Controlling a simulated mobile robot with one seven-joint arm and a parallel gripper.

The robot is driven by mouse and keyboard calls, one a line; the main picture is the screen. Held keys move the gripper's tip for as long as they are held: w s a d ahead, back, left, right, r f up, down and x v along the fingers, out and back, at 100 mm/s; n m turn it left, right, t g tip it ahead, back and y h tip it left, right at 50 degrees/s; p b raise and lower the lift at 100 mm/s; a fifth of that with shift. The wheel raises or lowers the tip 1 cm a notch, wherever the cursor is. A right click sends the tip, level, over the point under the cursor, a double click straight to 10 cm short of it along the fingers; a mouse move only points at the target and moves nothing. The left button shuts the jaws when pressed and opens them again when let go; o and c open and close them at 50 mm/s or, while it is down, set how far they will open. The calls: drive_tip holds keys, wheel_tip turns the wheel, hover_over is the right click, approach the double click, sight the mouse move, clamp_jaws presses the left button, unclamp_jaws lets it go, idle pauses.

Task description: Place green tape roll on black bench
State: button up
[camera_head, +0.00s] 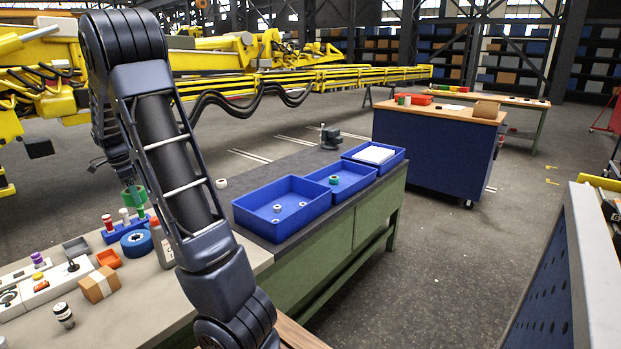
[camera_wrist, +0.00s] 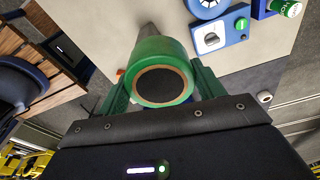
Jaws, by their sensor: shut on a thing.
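The green tape roll (camera_wrist: 162,62) is between the two green fingers of my gripper (camera_wrist: 162,88) in the wrist view, its brown core facing the camera. My gripper is shut on it. In the head view my gripper (camera_head: 131,196) is at the left, above the light table, partly hidden behind my arm; roll and fingers are hard to tell apart there. The black bench (camera_head: 312,160), dark-topped with green sides, is in the middle of the head view, to the right of my gripper. The roll is apart from the bench.
The bench carries blue trays (camera_head: 240,206) with small rolls inside, and a vise (camera_head: 330,137) at its far end. Bare bench top shows behind the trays. The light table (camera_head: 130,318) holds a blue tape roll (camera_head: 136,243), a cardboard box (camera_head: 99,285) and several small items.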

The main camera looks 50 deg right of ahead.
drive_tip(key=w+d+f+m, duration=0.1)
drive_tip(key=w+d+m, duration=0.3)
drive_tip(key=d, duration=1)
drive_tip(key=w+d+m+g, duration=0.1)
drive_tip(key=w+d+m, duration=0.25)
drive_tip(key=d, duration=1.15)
drive_tip(key=w+d+f+m, duration=0.1)
drive_tip(key=w+d+m, duration=0.25)
drive_tip(key=d, duration=1.05)
drive_tip(key=shift+y, duration=0.4)
drive_tip(key=f, duration=2.5)
drive_tip(key=shift+w+d, duration=0.15)
drive_tip(key=shift+w, duration=0.2)
drive_tip(key=shift+f, duration=0.15)
drive_tip(key=o, duration=1.1)
drive_tip(key=shift+c, duration=0.2)
